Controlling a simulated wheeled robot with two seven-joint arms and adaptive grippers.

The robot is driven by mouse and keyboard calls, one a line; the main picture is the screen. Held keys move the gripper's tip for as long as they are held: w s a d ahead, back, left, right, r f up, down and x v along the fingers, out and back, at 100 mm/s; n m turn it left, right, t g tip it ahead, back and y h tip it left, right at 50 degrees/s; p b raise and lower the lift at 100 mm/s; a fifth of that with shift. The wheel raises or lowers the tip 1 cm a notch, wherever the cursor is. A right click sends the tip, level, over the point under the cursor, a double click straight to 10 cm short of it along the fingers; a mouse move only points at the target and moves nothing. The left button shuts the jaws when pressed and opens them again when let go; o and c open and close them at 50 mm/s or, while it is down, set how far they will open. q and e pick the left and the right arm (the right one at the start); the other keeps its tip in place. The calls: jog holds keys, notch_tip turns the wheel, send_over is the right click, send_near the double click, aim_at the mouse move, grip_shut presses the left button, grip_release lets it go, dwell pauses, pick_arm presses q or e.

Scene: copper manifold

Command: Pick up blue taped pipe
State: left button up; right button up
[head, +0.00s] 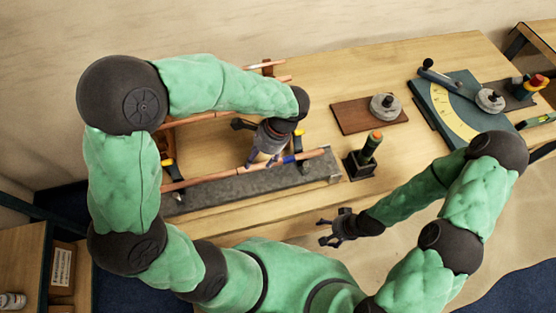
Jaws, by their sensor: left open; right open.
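A long copper pipe (222,174) lies along a grey slab at the front edge of the wooden bench, with a band of blue tape (289,159) toward its right end. My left gripper (264,160) reaches down over the pipe just left of the blue tape. It is open; whether its fingers touch the pipe cannot be told. My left forearm hides part of the bench behind. My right gripper (327,231) is open and empty, low in front of the bench edge.
Other copper pipes (272,64) lie behind my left arm. A yellow and black clamp (171,168) stands left. A small block with a green and orange handle (365,158), a brown board (351,115) with a round grey part and a dark angle-marked plate (459,123) occupy the right.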

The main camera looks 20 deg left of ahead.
aim_at(251, 169)
pick_arm(q)
jog(key=shift+a+f, duration=0.25)
jog(key=shift+f, duration=0.45)
jog(key=shift+b+x, duration=0.7)
jog(key=shift+x, duration=1.9)
grip_shut()
